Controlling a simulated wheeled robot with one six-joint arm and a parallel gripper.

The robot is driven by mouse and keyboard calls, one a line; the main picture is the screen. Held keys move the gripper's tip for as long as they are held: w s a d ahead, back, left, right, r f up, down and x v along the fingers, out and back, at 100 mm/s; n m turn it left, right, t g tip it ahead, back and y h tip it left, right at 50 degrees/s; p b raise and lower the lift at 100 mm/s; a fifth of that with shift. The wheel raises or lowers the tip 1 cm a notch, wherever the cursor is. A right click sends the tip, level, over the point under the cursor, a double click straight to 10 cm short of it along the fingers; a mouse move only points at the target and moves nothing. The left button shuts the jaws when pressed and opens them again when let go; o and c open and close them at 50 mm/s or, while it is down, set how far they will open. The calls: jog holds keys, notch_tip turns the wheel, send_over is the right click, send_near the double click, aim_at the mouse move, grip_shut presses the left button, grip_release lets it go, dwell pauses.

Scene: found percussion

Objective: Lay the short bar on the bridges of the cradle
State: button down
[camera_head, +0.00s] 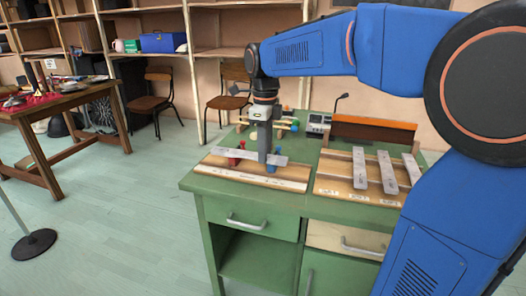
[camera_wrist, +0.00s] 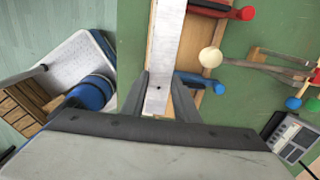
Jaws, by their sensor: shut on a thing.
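My gripper (camera_head: 263,162) is shut on a pale grey metal bar, the short bar (camera_head: 236,153), near its right end. In the wrist view my gripper (camera_wrist: 162,95) has its fingers on either side of the short bar (camera_wrist: 168,50), close to a small dark hole. The cradle's wooden base (camera_head: 215,168) lies on the green bench below, with a red bridge (camera_head: 237,161) and a blue bridge (camera_head: 273,166). The bar passes over the cradle, partly covering it. I cannot tell whether the bar touches the bridges.
Several things share the green bench (camera_head: 190,182). Three grey bars (camera_head: 360,170) lie on a wooden rack at right, with an orange-topped board (camera_head: 372,124) behind. A beater with a pale round head (camera_wrist: 210,57) lies beside the cradle. A small grey device (camera_wrist: 292,136) stands nearby.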

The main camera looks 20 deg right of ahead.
jog(key=shift+w+d, duration=0.8)
jog(key=shift+w, duration=0.25)
jog(key=shift+w+d, duration=0.75)
jog(key=shift+w, duration=0.3)
jog(key=shift+f, duration=0.3)
jog(key=shift+f, duration=0.3)
jog(key=c, duration=1.3)
grip_release()
notch_tip(320, 180, up, 17)
jog(key=s+d+f+n+t, duration=0.1)
jog(key=s+f+n, duration=0.7)
jog(key=s+f, duration=0.1)
jog(key=s+d+f+n+t, duration=0.1)
jog(key=s+f+n+t, duration=0.1)
jog(key=s+f+n, duration=0.6)
jog(key=s+f+n+t, duration=0.1)
jog(key=s+f+n, duration=0.8)
jog(key=s, duration=0.4)
jog(key=shift+s+d+f+t, duration=0.15)
jog(key=shift+d+f+t, duration=0.2)
jog(key=shift+d+t, duration=0.05)
